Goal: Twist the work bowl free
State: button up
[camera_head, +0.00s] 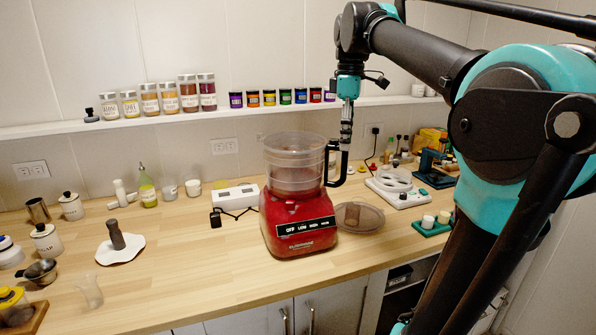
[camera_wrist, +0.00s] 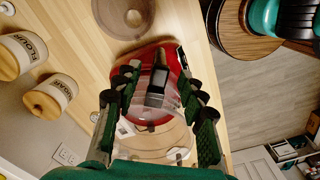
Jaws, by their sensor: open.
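The food processor has a red base (camera_head: 298,226) and a clear work bowl (camera_head: 292,165) seated on top, with a black handle (camera_head: 340,176) on its right side. My gripper (camera_head: 346,138) points down at the top of the handle. In the wrist view, my gripper (camera_wrist: 160,112) is open, with one finger on each side of the dark handle (camera_wrist: 158,82). Contact with the handle cannot be made out. The clear bowl (camera_wrist: 155,143) shows below the handle there, and the red base (camera_wrist: 140,60) beyond. The bowl's locking joint is not clearly visible.
A round clear lid (camera_head: 372,219) lies on the counter right of the base. A white power strip (camera_head: 236,195) with a black cord sits left behind the processor. A white appliance (camera_head: 398,193) stands at right. Spice jars line the shelf (camera_head: 60,128).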

jog(key=shift+r, duration=3.05)
